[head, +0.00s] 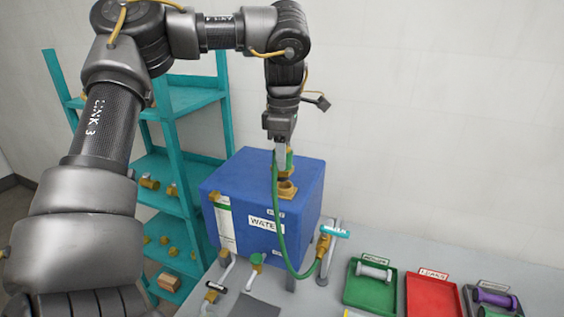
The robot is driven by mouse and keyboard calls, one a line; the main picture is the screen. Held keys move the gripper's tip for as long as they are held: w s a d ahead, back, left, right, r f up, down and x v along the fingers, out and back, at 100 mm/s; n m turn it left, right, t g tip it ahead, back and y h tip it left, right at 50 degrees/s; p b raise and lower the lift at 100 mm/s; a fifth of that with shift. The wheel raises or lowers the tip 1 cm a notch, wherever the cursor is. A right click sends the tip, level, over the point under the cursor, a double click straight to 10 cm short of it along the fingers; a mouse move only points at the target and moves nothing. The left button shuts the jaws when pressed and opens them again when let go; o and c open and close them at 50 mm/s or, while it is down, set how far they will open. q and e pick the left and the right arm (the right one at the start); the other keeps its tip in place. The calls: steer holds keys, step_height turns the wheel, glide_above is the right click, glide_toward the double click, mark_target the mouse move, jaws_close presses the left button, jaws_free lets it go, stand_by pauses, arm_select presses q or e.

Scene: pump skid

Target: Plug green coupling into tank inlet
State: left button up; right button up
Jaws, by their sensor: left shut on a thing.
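My left gripper (281,152) reaches down above the blue water tank (230,182). It is shut on the green coupling (289,160), which is partly hidden by the fingers. A brass tank inlet (286,190) stands on top of the tank, directly below the coupling. Whether the coupling's lower end touches the inlet I cannot tell. A green hose (278,225) runs from the coupling down the front of the tank to a brass fitting (323,246) at the lower right. My right gripper is not in view.
A teal shelf (178,150) with brass fittings stands behind on the left. A green tray (370,288), a red tray (432,296) and a grey tray (470,297) lie on the bench at right. A blue-handled valve (335,231) stands right of the tank.

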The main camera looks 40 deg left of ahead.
arm_select(q)
steer(key=w+a, duration=0.4)
steer(key=w, duration=0.1)
steer(key=shift+n, duration=0.3)
steer(key=shift+w+r, duration=0.1)
steer(key=shift+f, duration=2.5)
steer(key=shift+d+f, duration=0.1)
steer(key=shift+f, duration=1.65)
steer(key=o, duration=1.3)
steer(key=shift+c, duration=0.2)
